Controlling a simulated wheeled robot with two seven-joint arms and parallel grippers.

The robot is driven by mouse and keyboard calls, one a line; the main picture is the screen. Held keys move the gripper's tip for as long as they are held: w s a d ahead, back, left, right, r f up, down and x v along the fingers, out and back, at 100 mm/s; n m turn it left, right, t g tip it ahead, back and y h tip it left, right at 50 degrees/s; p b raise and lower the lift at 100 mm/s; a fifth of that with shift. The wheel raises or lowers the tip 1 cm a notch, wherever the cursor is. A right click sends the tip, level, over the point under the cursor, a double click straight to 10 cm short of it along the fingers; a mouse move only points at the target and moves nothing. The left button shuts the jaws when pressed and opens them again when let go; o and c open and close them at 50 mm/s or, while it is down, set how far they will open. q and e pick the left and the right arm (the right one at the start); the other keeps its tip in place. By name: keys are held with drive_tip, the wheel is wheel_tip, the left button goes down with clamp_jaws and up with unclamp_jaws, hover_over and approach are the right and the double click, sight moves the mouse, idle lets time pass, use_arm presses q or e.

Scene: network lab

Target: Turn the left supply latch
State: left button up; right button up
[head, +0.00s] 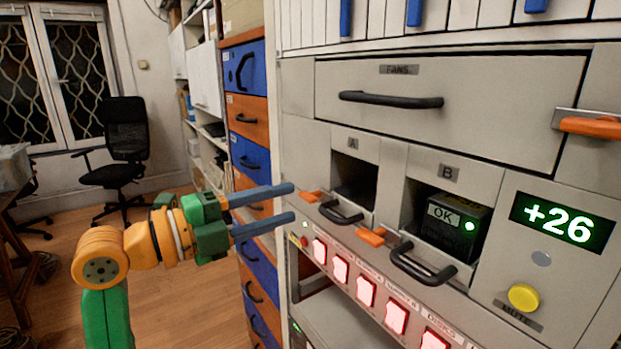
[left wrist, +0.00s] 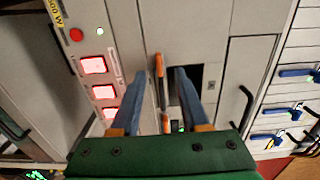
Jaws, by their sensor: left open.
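The left supply latch (head: 312,197) is a small orange lever on the grey rack, below and left of the dark bay A opening (head: 354,180). My left gripper (head: 292,203) is open, its two blue fingers pointing at the rack near this latch. In the left wrist view, an orange lever (left wrist: 159,70) shows between the spread fingertips (left wrist: 162,73); I cannot tell whether they touch it. A second orange latch (head: 372,236) sits below bay B, which holds a black module (head: 455,228) reading OK with a green light. My right gripper is not in view.
Black bar handles (head: 341,212) (head: 423,268) stick out beside the latches. A row of lit red buttons (head: 366,291) runs below. A FANS drawer (head: 450,110) is above; a display (head: 562,222) reads +26. Blue and orange drawers (head: 250,160) stand at the left.

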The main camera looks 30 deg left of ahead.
sight(304, 199)
use_arm(q)
drive_tip(key=p+x, duration=0.1)
drive_tip(key=x, duration=0.2)
drive_tip(key=shift+w, duration=0.35)
drive_tip(key=shift+w+d, duration=0.15)
drive_tip(key=shift+d, duration=0.05)
drive_tip(key=shift+a, duration=0.15)
clamp_jaws()
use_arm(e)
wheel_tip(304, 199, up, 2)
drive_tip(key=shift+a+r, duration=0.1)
use_arm(q)
drive_tip(key=shift+f+n, duration=0.1)
drive_tip(key=shift+n, duration=0.2)
drive_tip(key=n+b, duration=0.1)
drive_tip(key=n, duration=0.7)
drive_tip(key=shift+b, duration=0.35)
drive_tip(key=n, duration=0.4)
drive_tip(key=shift+n, duration=0.3)
drive_tip(key=n, duration=0.4)
drive_tip(key=shift+n+p, duration=0.3)
drive_tip(key=shift+p, duration=0.1)
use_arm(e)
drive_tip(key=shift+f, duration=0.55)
use_arm(q)
drive_tip(key=shift+n, duration=0.3)
